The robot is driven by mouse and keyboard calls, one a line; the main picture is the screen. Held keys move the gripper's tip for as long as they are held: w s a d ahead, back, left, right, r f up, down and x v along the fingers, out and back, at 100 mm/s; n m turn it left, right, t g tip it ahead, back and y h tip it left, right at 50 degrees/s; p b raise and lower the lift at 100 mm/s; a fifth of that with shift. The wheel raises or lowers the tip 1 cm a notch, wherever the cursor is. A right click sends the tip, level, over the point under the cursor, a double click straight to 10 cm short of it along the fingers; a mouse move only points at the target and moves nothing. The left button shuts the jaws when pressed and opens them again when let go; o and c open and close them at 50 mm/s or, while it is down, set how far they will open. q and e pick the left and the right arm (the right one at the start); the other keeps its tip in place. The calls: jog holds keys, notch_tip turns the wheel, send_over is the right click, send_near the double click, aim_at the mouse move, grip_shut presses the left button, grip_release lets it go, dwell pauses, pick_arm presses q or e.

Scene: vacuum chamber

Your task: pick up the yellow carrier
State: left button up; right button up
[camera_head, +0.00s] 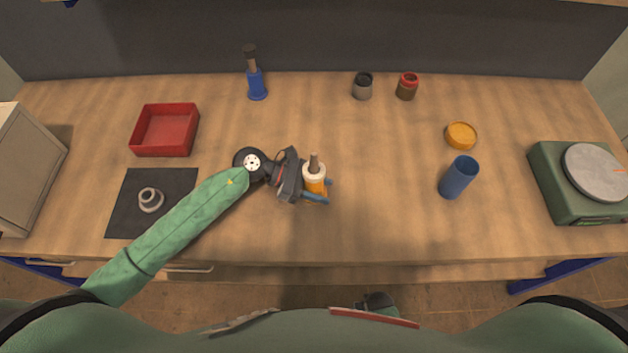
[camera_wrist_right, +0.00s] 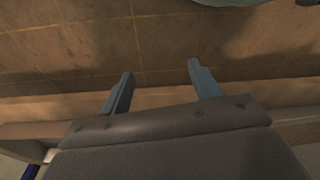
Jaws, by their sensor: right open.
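The yellow carrier (camera_head: 315,186) is upright near the middle of the bench in the head view, with a white collar and a brown stem on top. My left gripper (camera_head: 324,191) reaches it from the left, with one blue finger on its far side and one on its near side. Whether the fingers press on it or stand slightly apart, and whether its base touches the bench, I cannot tell. My right gripper (camera_wrist_right: 160,85) is open and empty in the right wrist view. It is low in front of the bench, over the floor.
A red tray (camera_head: 136,148) and dark mat (camera_head: 124,215) with a grey ring part (camera_head: 151,200) lie left. Right are a yellow dish (camera_head: 461,135), blue cup (camera_head: 456,181) and green scale (camera_head: 562,196).

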pick_arm(q)
jog(key=shift+r, duration=0.1)
grip_shut()
jog(key=shift+r, duration=0.6)
jog(key=shift+r+p, duration=0.3)
jog(key=shift+r, duration=0.1)
jog(key=shift+s+d+r+p, duration=0.1)
jog(key=shift+d+r+p, duration=0.05)
jog(key=shift+r, duration=0.5)
jog(key=shift+d+r+p, duration=0.1)
jog(key=shift+r+p, duration=0.05)
jog(key=shift+r, duration=0.45)
jog(key=s+d+r+p, duration=0.4)
jog(key=s+d+r, duration=0.2)
jog(key=d, duration=0.3)
jog(key=shift+d+r, duration=0.2)
jog(key=shift+r, duration=0.05)
pick_arm(e)
jog(key=s+d+f+t, duration=0.1)
jog(key=s+d+f, duration=0.3)
jog(key=f, duration=0.6)
jog(key=shift+s+d, duration=0.2)
jog(key=shift+s, duration=0.2)
pick_arm(q)
jog(key=shift+a+f, duration=0.1)
jog(key=shift+f, duration=0.05)
pick_arm(e)
jog(key=shift+f, duration=0.2)
